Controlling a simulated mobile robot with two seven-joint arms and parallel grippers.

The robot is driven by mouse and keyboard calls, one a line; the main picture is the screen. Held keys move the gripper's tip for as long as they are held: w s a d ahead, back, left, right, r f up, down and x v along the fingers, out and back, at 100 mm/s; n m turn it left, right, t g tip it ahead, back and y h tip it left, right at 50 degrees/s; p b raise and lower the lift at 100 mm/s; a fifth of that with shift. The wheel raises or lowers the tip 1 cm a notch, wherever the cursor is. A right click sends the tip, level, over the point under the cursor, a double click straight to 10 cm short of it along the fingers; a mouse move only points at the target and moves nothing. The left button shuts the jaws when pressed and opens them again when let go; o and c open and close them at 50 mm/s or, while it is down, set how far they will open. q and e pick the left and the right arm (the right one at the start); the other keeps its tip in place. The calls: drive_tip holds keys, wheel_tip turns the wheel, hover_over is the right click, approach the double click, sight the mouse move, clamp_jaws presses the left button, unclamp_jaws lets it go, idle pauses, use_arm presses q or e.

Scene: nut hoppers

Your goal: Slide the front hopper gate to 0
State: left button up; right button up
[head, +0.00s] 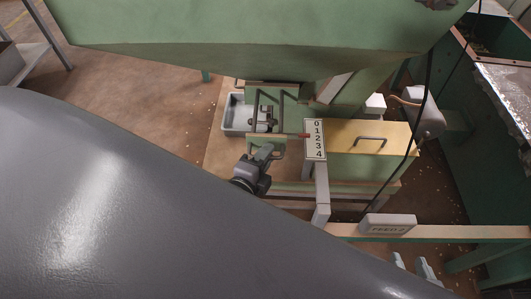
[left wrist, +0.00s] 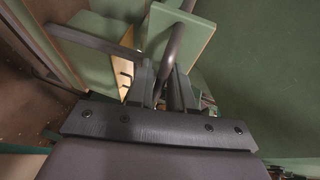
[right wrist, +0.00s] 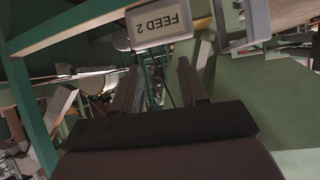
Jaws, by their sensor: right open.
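The front gate (head: 295,97) is a green plate with a dark bar handle (head: 270,96), below the green hopper (head: 240,35). A white scale plate (head: 315,139) numbered 0 to 4 stands beside it. A reddish pointer (head: 306,135) is near 1 to 2, too small to read exactly. My left gripper (head: 268,152) is at the near end of the handle. In the left wrist view, the left fingers (left wrist: 166,88) are close together with the dark bar (left wrist: 177,42) between them. My right gripper (head: 418,264) is open and empty in the right wrist view (right wrist: 158,82).
A yellow-topped box (head: 345,134) with a handle stands right of the scale. A FEED 2 sign (head: 388,224) sits on the near rail (head: 460,232). A grey tray (head: 236,115) lies left of the gate. A green bin (head: 500,85) is at the right.

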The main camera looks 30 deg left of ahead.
sight(263, 142)
use_arm(q)
clamp_jaws()
use_arm(e)
drive_tip(key=shift+s+f, duration=0.2)
drive_tip(key=shift+s, duration=0.05)
use_arm(q)
drive_tip(key=w, duration=0.1)
drive_tip(key=w+a, duration=0.2)
drive_tip(key=w, duration=0.1)
drive_tip(key=shift+w+p, duration=0.1)
drive_tip(key=shift+p, duration=0.2)
drive_tip(key=shift+w+a+r, duration=0.1)
drive_tip(key=shift+w+a, duration=0.2)
use_arm(e)
drive_tip(key=shift+s+d+f, duration=0.25)
drive_tip(key=shift+s+f, duration=0.05)
use_arm(q)
unclamp_jaws()
drive_tip(key=shift+w, duration=0.1)
use_arm(e)
drive_tip(key=shift+w+r, duration=0.1)
drive_tip(key=shift+w, duration=0.05)
